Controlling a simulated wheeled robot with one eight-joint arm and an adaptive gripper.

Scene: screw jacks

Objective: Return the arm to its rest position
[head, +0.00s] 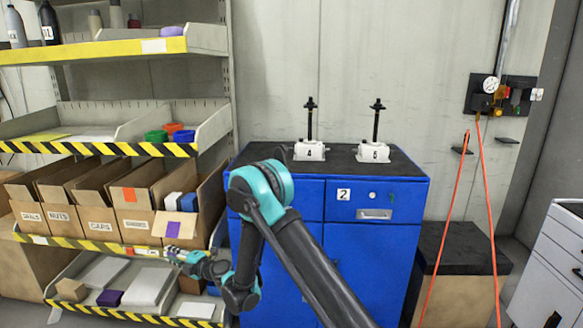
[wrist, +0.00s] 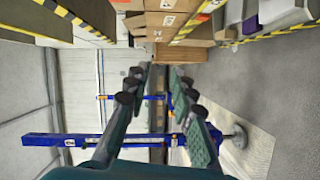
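My arm folds in front of the blue cabinet (head: 375,262), with its elbow raised and its wrist low on the left. My gripper (head: 173,253) points left in the head view, small and close in front of the shelf rack. In the wrist view my gripper (wrist: 162,80) has two dark fingers with a clear gap and nothing between them. Two screw jacks with white bases and upright black spindles stand on the cabinet top: the left jack (head: 309,151), marked 4, and the right jack (head: 373,152), whose number is hard to read.
The shelf rack (head: 110,149) with yellow-black edges holds labelled cardboard boxes (head: 95,222) near my gripper. A black-topped box (head: 462,247) and hanging orange hoses (head: 488,190) are right of the cabinet. A white drawer unit (head: 553,255) stands at far right.

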